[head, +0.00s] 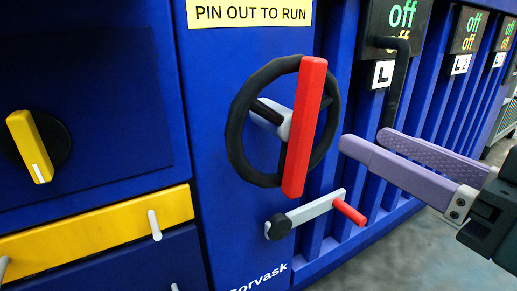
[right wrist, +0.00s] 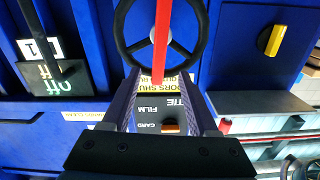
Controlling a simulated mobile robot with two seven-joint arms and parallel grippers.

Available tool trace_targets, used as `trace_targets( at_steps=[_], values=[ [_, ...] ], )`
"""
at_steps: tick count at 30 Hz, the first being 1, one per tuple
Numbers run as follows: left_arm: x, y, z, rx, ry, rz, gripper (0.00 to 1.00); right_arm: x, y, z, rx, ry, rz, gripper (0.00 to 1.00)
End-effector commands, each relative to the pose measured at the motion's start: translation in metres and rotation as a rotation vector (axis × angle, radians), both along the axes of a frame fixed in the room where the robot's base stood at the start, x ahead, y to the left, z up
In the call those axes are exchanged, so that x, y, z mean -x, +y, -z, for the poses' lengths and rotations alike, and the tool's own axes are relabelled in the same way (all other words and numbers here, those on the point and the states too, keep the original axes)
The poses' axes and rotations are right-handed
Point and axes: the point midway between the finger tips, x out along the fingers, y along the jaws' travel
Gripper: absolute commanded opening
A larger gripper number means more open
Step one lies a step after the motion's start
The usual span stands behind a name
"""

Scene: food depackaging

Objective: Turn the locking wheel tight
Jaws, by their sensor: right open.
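The locking wheel (head: 236,142) is a black spoked ring on the blue cabinet front, with a long red bar (head: 304,128) across its face, standing nearly upright and slightly tilted. The wheel also shows at the top of the right wrist view (right wrist: 121,30), with the red bar running down its middle. My right gripper (head: 364,140) has purple fingers, parted and empty. It is to the right of the wheel, apart from it in the head view. In the right wrist view the fingertips (right wrist: 166,78) lie just below the wheel's rim. My left gripper is not in view.
A grey crank arm with a red handle (head: 349,212) sits below the wheel. A black bent lever (head: 396,85) sticks out at the right, beside panels reading "off". A yellow knob (head: 29,146) and yellow drawer front (head: 100,224) are at the left. Floor is clear at lower right.

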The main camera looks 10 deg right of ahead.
Motion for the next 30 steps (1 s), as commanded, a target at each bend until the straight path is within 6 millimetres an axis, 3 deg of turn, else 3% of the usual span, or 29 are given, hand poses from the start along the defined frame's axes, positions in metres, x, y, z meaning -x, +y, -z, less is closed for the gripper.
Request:
trace_targets(
  at_steps=[7, 21, 30],
  values=[
    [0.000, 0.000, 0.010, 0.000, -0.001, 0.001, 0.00, -0.014, 0.005, 0.003, -0.006, -0.014, -0.001, 0.60],
    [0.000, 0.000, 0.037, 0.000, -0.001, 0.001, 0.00, -0.081, 0.029, 0.004, -0.005, -0.011, -0.002, 0.60],
    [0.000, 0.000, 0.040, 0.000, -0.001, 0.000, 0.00, -0.093, 0.034, 0.002, -0.004, -0.007, -0.001, 0.60]
  ],
)
